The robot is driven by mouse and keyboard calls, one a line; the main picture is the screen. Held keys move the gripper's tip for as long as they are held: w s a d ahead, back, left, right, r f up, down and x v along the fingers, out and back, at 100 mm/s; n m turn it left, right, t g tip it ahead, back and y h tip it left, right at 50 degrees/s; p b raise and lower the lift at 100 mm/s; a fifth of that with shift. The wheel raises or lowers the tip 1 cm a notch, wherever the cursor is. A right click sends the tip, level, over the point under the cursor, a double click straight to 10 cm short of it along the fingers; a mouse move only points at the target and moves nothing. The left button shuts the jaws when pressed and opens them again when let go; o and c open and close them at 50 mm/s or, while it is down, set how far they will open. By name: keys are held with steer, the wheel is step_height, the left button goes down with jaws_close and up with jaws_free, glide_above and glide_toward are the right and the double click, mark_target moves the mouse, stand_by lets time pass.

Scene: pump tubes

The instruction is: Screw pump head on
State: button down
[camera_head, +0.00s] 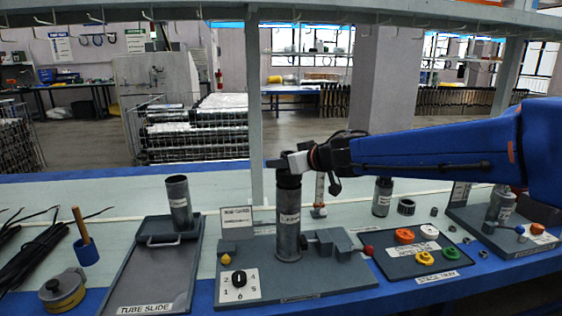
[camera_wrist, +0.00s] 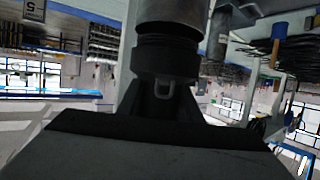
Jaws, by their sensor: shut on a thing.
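A grey pump tube (camera_head: 288,235) with a white label stands upright on the grey fixture base (camera_head: 330,285), left of the clamp blocks (camera_head: 328,240). The dark pump head (camera_head: 288,182) is at the tube's top, upright and in line with it. Whether its thread is engaged cannot be told. My gripper (camera_head: 284,163) reaches in from the right and is shut on the top of the pump head. In the wrist view, the pump head (camera_wrist: 165,58) shows as a dark ringed piece against the grey tube (camera_wrist: 172,12), with my gripper (camera_wrist: 165,92) on its narrow end.
A tube slide tray (camera_head: 150,265) with another grey tube (camera_head: 179,203) stands at left. A tray (camera_head: 418,262) at right holds red, yellow and green rings. A dark cylinder (camera_head: 382,197) stands behind it. A numbered dial (camera_head: 239,284) is on the fixture. A shelf with hooks spans above.

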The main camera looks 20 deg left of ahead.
steer(key=shift+f, duration=0.75)
steer(key=c, duration=1.2)
jaws_free()
steer(key=shift+d, duration=0.1)
steer(key=v, duration=1.7)
steer(key=shift+d, duration=0.15)
